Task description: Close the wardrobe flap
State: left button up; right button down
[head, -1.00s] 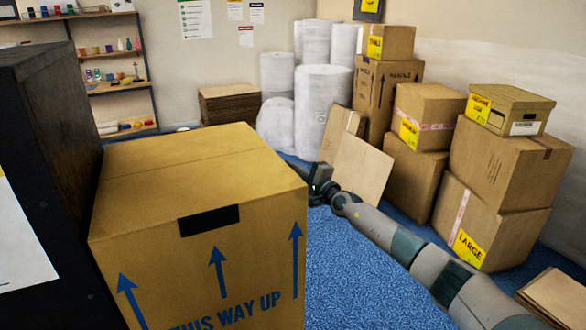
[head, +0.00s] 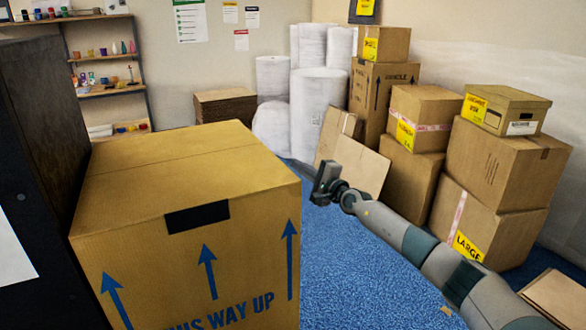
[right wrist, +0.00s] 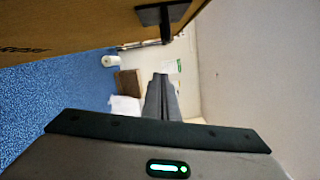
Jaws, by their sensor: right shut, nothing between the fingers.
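The tall wardrobe carton (head: 185,170) stands at the left of the head view, with blue up arrows and a black handle slot on its front. Its top looks flat and closed along a seam; its far and right sides are hidden there. My right gripper (head: 324,184) is just right of the carton's upper right edge, apart from it in the picture. In the right wrist view, the shut, empty fingers (right wrist: 162,98) point ahead, and a brown carton side (right wrist: 60,25) fills the upper left. My left gripper is not in view.
A dark cabinet (head: 40,130) stands close at the left. Stacked cartons (head: 495,165) line the right wall, with flat cardboard (head: 360,166) leaning beside them. White wrapped rolls (head: 318,110) stand at the back. The blue floor (head: 350,260) right of the carton is clear.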

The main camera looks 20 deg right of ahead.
jog(key=p+v, duration=0.4)
jog(key=v, duration=0.5)
jog(key=shift+s+r, duration=0.25)
jog(key=shift+r, duration=0.05)
jog(key=shift+d, duration=0.1)
